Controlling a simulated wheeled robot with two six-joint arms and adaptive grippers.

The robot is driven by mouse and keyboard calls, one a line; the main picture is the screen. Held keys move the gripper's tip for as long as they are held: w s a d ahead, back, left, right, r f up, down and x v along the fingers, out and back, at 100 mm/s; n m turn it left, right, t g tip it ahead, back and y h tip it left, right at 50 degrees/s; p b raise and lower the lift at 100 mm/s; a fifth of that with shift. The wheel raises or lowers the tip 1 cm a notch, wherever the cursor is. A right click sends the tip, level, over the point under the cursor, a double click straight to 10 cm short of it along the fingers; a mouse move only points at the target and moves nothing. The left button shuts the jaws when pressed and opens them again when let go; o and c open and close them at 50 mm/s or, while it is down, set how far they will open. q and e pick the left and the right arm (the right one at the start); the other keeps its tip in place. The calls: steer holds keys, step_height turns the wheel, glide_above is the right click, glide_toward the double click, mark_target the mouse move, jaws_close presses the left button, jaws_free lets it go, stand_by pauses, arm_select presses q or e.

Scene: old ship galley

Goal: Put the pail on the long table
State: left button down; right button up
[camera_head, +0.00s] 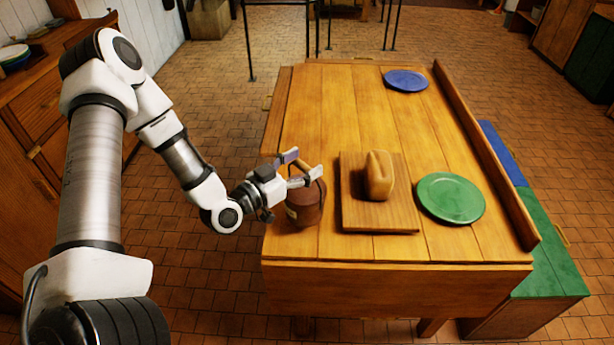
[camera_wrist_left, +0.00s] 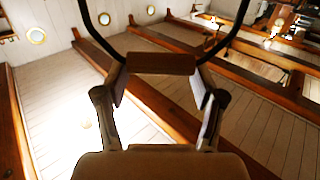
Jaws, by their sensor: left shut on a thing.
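The pail (camera_head: 306,207) is a small brown vessel with a pale label, seen in the head view at the front left of the long table (camera_head: 330,110). My left gripper (camera_head: 304,165) is just above it, shut on the pail's handle. In the left wrist view the handle's wooden grip (camera_wrist_left: 161,64) sits between the fingers, with its black wire curving up on both sides. The pail looks about upright. I cannot tell whether its bottom touches the tabletop or hangs slightly above it. My right gripper is not in view.
A wooden board (camera_head: 352,212) with a loaf-like tan block (camera_head: 379,177) lies just right of the pail. A green plate (camera_head: 450,197) is further right and a blue plate (camera_head: 406,80) at the far end. The table's far left half is clear. A raised ledge (camera_head: 485,150) runs along the right side.

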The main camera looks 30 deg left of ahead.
mark_target(304, 191)
arm_select(q)
steer(key=shift+x, duration=0.85)
steer(key=shift+s+a+f, duration=0.1)
steer(key=shift+a+f, duration=0.05)
steer(key=shift+f, duration=0.65)
step_height(304, 191, down, 2)
steer(key=shift+c, duration=0.6)
jaws_free()
